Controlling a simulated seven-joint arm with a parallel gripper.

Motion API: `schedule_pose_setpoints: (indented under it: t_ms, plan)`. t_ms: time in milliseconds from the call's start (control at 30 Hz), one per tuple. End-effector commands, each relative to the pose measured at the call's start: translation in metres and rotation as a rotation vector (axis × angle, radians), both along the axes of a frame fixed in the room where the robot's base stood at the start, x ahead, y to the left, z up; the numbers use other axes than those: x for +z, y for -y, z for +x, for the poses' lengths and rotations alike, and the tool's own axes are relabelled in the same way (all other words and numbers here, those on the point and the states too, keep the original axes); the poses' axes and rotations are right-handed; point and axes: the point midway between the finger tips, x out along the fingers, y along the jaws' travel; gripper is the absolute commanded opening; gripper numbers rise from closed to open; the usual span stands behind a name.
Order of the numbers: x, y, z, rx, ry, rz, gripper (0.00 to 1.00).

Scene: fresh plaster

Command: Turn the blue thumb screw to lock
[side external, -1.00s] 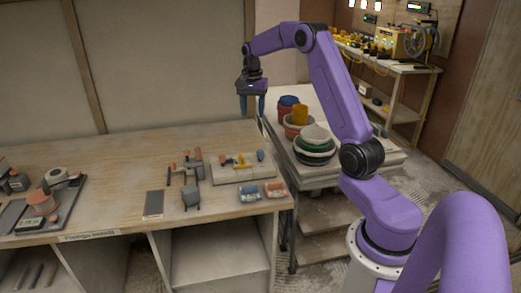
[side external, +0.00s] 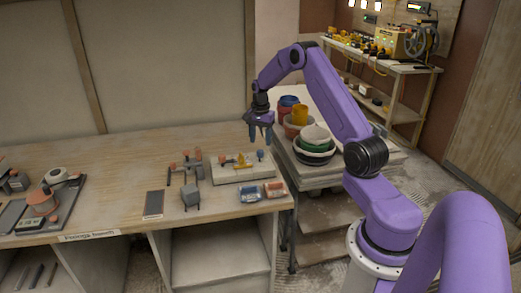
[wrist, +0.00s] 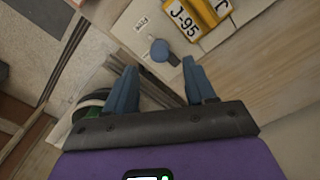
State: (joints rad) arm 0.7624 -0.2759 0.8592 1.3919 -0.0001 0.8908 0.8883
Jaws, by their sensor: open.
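The blue thumb screw (side external: 261,154) stands at the right end of a pale plate (side external: 225,175) on the bench. In the wrist view its round blue head (wrist: 159,50) shows ahead of the fingertips, between their lines. A yellow piece (side external: 241,162) sits on the same plate to its left; in the wrist view the yellow piece (wrist: 192,18) carries white labels, one reading J-95. My gripper (side external: 259,142) is above the screw with its blue fingers pointing down. It is open and empty, with a gap to the screw, and it also shows in the wrist view (wrist: 160,72).
Stacked bowls and buckets (side external: 315,145) stand on a cart just right of the bench.

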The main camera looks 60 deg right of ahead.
Motion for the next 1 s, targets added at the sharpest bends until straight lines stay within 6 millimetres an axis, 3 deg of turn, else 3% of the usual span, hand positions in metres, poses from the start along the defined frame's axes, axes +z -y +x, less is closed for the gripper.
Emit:
schedule_pose_setpoints:
  t_ms: [100,300,733,900,1000]
  plan:
    - [-0.021,0.000,0.000,0.001,-0.003,0.001,0.55]
    - [-0.044,0.000,0.000,0.000,-0.001,0.000,0.55]
    - [-0.052,0.000,0.000,0.001,0.001,-0.001,0.55]
    - [-0.052,0.000,0.000,0.001,0.001,-0.001,0.00]
    - [-0.052,0.000,0.000,0.001,0.001,0.000,0.00]
